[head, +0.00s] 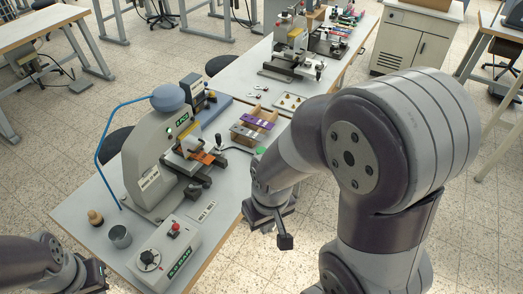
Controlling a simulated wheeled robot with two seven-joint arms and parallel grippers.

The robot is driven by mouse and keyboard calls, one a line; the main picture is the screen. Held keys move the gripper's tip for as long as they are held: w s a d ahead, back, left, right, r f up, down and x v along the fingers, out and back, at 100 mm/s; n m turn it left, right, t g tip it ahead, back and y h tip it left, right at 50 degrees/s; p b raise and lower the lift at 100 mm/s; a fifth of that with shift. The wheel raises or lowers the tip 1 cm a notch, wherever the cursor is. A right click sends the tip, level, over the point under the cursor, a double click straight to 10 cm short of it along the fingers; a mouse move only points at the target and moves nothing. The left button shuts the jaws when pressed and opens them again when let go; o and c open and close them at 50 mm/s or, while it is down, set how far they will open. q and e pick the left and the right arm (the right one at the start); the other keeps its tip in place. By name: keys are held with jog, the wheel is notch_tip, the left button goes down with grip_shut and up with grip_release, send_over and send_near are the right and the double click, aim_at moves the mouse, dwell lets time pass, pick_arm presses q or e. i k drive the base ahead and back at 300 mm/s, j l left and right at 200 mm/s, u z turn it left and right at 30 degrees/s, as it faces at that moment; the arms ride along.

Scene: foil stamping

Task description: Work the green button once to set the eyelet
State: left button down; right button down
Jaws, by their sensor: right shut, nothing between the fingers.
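The grey press (150,160) stands on the near table, with an orange piece (203,157) at its working area. In front of it is a white control box (165,255) with a red button (174,229), a black knob (149,258) and a green label. A small green spot (262,150) shows at the table's right edge, just beside my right forearm; I cannot tell whether it is the green button. My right gripper (285,242) is shut and empty, pointing down past the table's right edge, right of the control box. My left gripper (96,275) is partly in view at the lower left; its fingers are unclear. I see no eyelet.
A wooden rack (253,128) with purple and grey strips stands right of the press. A metal cup (120,237) and a wooden-knobbed stamp (95,217) stand at the left edge. A small labelled plate (201,212) lies near the box. More tools stand on the far table.

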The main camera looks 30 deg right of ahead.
aim_at(260, 149)
jog(key=i+l+z, duration=0.1)
jog(key=l, duration=0.25)
jog(key=i+l+z, duration=0.35)
jog(key=i, duration=0.35)
jog(key=i+l+z, duration=0.2)
jog(key=i, duration=0.35)
jog(key=j, duration=0.1)
